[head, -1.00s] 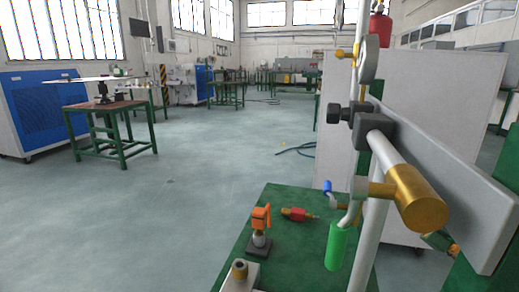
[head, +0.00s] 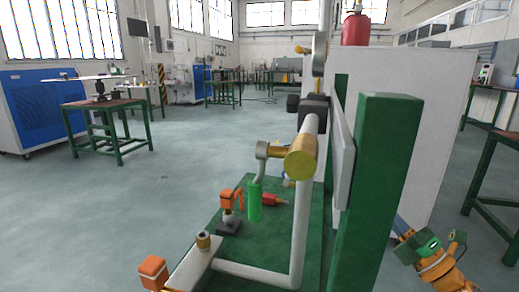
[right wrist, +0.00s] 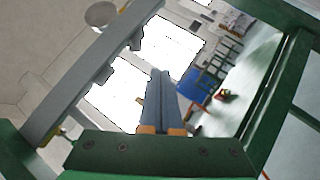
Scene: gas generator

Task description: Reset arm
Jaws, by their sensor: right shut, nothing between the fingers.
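The generator rig has a green base board (head: 262,262), a thick green post (head: 378,180) and a white pipe frame with a brass-coloured end (head: 300,158). My right gripper (head: 399,222) is at the lower right of the head view, just right of the post, which hides part of it. In the right wrist view its grey-blue fingers (right wrist: 160,75) are together with nothing between them. A green beam (right wrist: 160,152) crosses the bottom of that view, with a grey bar at the left and green frame members at the right. My left gripper is not in view.
On the base board stand a small orange-topped fitting (head: 229,205), a green cylinder (head: 255,203) and a red fitting (head: 272,199). A red bottle (head: 356,30) is above. A white panel (head: 425,130) stands behind. The floor at left is open, with a table (head: 103,105) farther off.

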